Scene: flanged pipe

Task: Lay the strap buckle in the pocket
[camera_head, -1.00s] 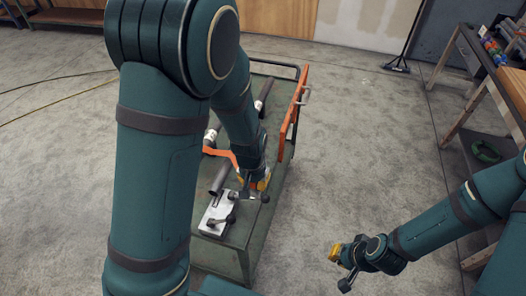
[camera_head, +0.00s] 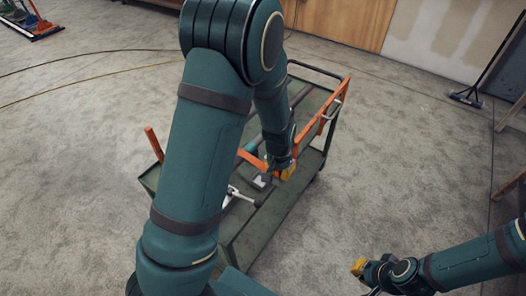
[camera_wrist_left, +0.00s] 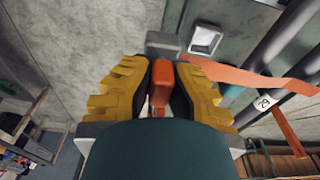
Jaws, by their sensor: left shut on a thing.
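My left gripper (camera_wrist_left: 160,95) is shut on an orange-red piece of the strap buckle (camera_wrist_left: 161,80), between its yellow fingers in the left wrist view. A grey part shows just beyond the fingertips. The pocket (camera_wrist_left: 205,39), a pale-rimmed square recess, lies beyond and slightly right of the fingers, apart from the held piece. The orange strap (camera_wrist_left: 250,78) runs right, across dark pipes. In the head view my left gripper (camera_head: 287,171) is over the cart, partly hidden by my arm. My right gripper (camera_head: 360,267) is off the cart at lower right; its fingers are too small to judge.
The green cart (camera_head: 262,232) has an orange rail (camera_head: 326,118) on its right and an orange post (camera_head: 153,144) on its left. Dark pipes (camera_wrist_left: 283,42) lie near the pocket. Bare concrete floor surrounds the cart.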

